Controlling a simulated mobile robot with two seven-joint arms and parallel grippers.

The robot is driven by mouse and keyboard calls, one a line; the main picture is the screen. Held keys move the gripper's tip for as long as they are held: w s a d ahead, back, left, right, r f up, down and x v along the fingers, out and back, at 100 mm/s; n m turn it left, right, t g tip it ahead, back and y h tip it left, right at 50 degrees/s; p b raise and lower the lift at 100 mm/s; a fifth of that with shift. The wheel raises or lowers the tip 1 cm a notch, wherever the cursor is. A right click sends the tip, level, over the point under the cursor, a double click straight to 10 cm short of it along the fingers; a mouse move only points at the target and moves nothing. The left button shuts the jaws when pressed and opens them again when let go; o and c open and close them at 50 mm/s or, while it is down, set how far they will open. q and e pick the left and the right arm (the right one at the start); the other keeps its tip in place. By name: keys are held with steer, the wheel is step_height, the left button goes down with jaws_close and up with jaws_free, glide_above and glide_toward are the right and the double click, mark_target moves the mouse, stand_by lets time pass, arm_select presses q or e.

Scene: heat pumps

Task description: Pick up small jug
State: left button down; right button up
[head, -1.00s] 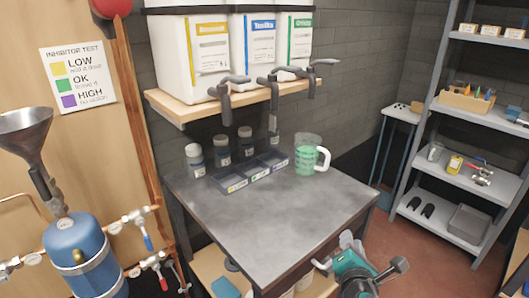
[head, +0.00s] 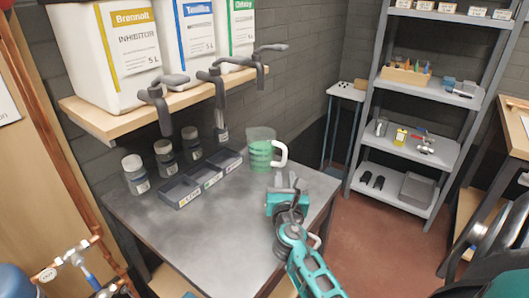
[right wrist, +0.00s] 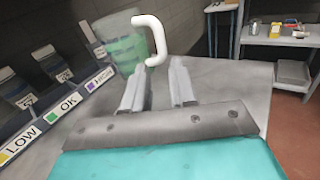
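The small jug (head: 260,152) is clear with green on its body and a white handle on its right side. It stands upright on the grey worktop, near the back wall. In the right wrist view the jug (right wrist: 126,50) is just beyond my fingers, its white handle nearest them. My right gripper (head: 290,183) is over the worktop in front of the jug, apart from it. In the right wrist view the two fingers of my right gripper (right wrist: 160,72) are spread with nothing between them. My left gripper is not in view.
A dark divided tray (head: 178,194) and several lidded bottles (head: 166,160) stand left of the jug. A wooden shelf (head: 110,122) with large containers and taps hangs above. The worktop (head: 190,242) is clear in front. A grey shelving unit (head: 447,150) stands at right.

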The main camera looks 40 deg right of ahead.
mark_target(284, 159)
steer(key=x, duration=0.4)
steer(key=shift+w+d, duration=0.1)
steer(key=shift+w, duration=0.15)
steer(key=x, duration=0.5)
steer(key=shift+d+r, duration=0.1)
steer(key=shift+d, duration=0.05)
jaws_close()
steer(key=shift+r, duration=0.1)
